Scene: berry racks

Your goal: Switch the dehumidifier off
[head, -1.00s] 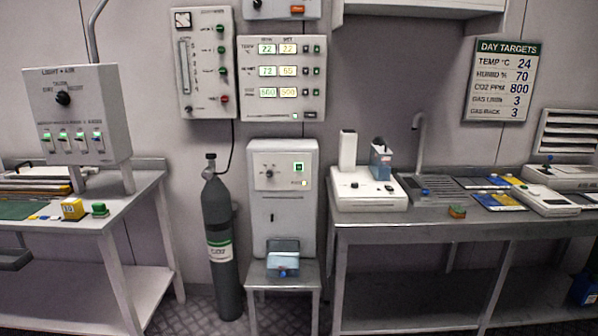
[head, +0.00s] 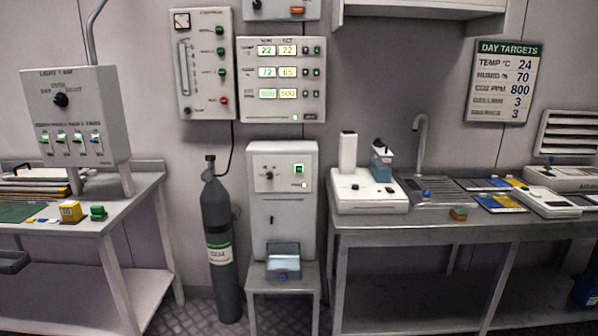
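The dehumidifier appears to be the white upright cabinet (head: 284,216) at the middle of the head view, though no readable label names it. Its front panel has a small dark knob (head: 268,175), a lit green switch (head: 299,170) and a glowing amber lamp (head: 304,185). A translucent bluish tank (head: 283,262) sits at its front foot. The cabinet stands on a low grey stand (head: 284,284) against the wall. Neither of my grippers shows in the head view.
A dark gas cylinder (head: 218,245) stands close left of the cabinet. A wall display panel (head: 282,117) hangs above it. A left bench (head: 150,184) and a right steel bench (head: 420,236) flank it. The patterned floor shows between the left bench and the cylinder.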

